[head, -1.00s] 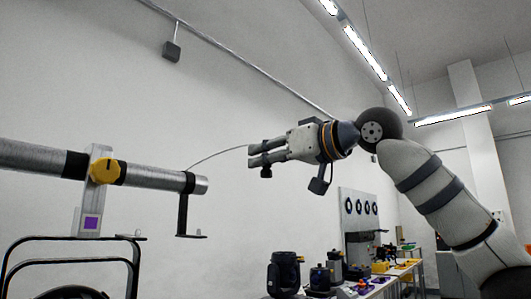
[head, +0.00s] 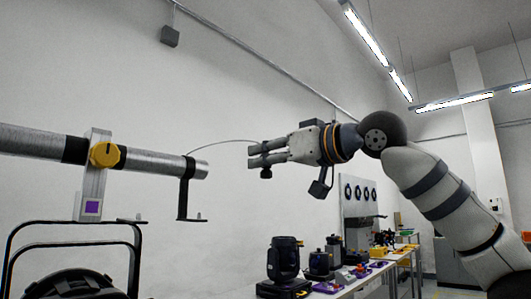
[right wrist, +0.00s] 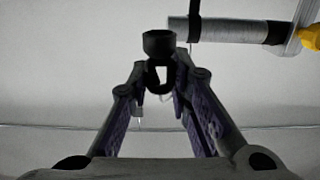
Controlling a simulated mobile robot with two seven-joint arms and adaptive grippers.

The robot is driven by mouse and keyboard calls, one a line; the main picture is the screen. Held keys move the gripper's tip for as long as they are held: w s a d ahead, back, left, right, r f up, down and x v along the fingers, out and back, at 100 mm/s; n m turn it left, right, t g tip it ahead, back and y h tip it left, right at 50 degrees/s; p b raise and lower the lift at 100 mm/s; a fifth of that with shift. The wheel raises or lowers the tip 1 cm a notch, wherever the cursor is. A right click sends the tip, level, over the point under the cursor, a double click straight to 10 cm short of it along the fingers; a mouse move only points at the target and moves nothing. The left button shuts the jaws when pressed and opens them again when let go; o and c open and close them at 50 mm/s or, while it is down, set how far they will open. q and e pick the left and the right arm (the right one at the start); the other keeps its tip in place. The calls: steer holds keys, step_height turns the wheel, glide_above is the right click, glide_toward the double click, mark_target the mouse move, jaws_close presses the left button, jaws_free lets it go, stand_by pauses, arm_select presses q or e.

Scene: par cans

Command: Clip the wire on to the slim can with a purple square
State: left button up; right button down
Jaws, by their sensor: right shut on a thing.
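A purple square (head: 92,207) sits on the grey hanging clamp (head: 95,183), which has a yellow knob, in the head view. Below it a black yoke (head: 75,228) frames a dark can (head: 80,285), cut off by the lower edge. The thin wire (head: 220,142) arches from near the bar's end to my right gripper (head: 258,157). My right gripper is shut on the black clip of the wire, right of the bar and apart from it. In the right wrist view the clip (right wrist: 159,43) stands between the fingertips (right wrist: 160,85). My left gripper is not in view.
A metal bar (head: 150,162) with black bands comes in from the left. A black bracket (head: 183,195) hangs near its end. A table (head: 350,290) with dark lamps (head: 285,260) and small parts stands lower right. The space between bar and gripper holds only the wire.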

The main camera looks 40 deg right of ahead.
steer(key=shift+f, duration=2.45)
steer(key=shift+w+a+f, duration=0.1)
steer(key=shift+w+a, duration=1.8)
steer(key=shift+a, duration=1.3)
steer(key=shift+w+a+f, duration=0.15)
steer(key=shift+w+a, duration=1.7)
steer(key=shift+a, duration=1.4)
steer(key=shift+w+a+f, duration=0.1)
steer(key=shift+w+a, duration=1.8)
steer(key=shift+a, duration=1.3)
steer(key=shift+f, duration=0.9)
